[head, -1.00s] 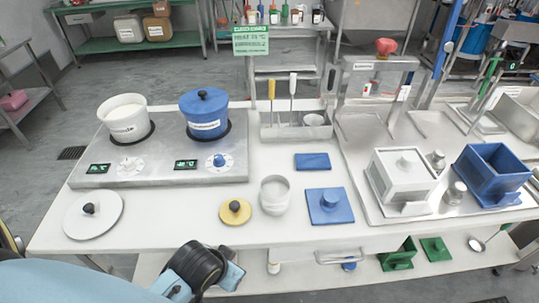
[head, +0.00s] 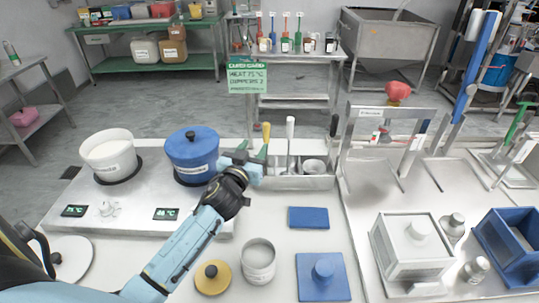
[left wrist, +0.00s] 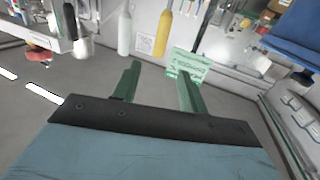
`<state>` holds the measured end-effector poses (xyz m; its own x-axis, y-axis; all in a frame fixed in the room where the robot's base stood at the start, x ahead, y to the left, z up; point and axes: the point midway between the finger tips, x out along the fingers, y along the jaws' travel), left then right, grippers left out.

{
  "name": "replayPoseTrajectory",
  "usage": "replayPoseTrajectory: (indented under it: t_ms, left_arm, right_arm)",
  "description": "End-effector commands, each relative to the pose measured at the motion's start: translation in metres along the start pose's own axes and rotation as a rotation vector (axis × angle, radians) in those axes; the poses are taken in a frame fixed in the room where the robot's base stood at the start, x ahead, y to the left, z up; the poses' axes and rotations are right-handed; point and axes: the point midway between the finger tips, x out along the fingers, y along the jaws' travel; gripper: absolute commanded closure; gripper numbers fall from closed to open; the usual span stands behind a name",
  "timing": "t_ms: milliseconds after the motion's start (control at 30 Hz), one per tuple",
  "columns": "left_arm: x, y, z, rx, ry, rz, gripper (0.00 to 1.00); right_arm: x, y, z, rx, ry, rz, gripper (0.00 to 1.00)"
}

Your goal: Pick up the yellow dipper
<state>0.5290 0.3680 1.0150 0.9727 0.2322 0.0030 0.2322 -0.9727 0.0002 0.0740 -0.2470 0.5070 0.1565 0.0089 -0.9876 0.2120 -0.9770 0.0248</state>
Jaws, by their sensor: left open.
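The yellow dipper (head: 266,131) stands upright in a metal holder (head: 305,183) at the back of the worktop; only its yellow handle shows clearly. A white-handled dipper (head: 290,128) stands to its right. My left gripper (head: 256,158) is at the left end of the holder, close to the yellow handle, and hides part of the dipper's lower length. In the left wrist view its green fingers (left wrist: 158,77) are apart with nothing between them. The yellow handle also shows there (left wrist: 163,32), beyond the fingertips. My right gripper is not in view.
A blue lidded pot (head: 192,153) stands on the hot plate just left of my gripper, with a white pot (head: 108,155) further left. A green sign (head: 248,78) is behind the holder.

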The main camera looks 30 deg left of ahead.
Motion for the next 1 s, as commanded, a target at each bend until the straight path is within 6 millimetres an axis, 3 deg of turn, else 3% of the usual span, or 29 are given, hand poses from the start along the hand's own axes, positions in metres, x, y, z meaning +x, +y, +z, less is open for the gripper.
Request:
replayPoseTrajectory:
  t_ms: [100,233,367,633,800,1000]
  left_arm:
    - [0.025,-0.001,-0.002,0.002,0.002,-0.002,0.57]
    - [0.046,0.0,-0.001,0.001,0.0,-0.002,0.57]
    - [0.059,0.0,-0.001,0.002,-0.001,-0.002,0.57]
    - [0.081,0.001,-0.005,0.002,0.0,-0.002,0.57]
    - [0.104,0.002,-0.004,0.0,-0.001,-0.002,0.57]
    - [0.114,0.002,-0.004,0.001,-0.002,-0.001,0.57]
  right_arm:
    - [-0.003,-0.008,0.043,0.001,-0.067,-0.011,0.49]
    - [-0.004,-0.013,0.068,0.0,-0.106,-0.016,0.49]
    - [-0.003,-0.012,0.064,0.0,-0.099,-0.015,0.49]
    - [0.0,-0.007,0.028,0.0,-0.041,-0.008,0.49]
    - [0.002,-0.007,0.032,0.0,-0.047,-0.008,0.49]
    - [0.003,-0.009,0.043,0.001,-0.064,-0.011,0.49]
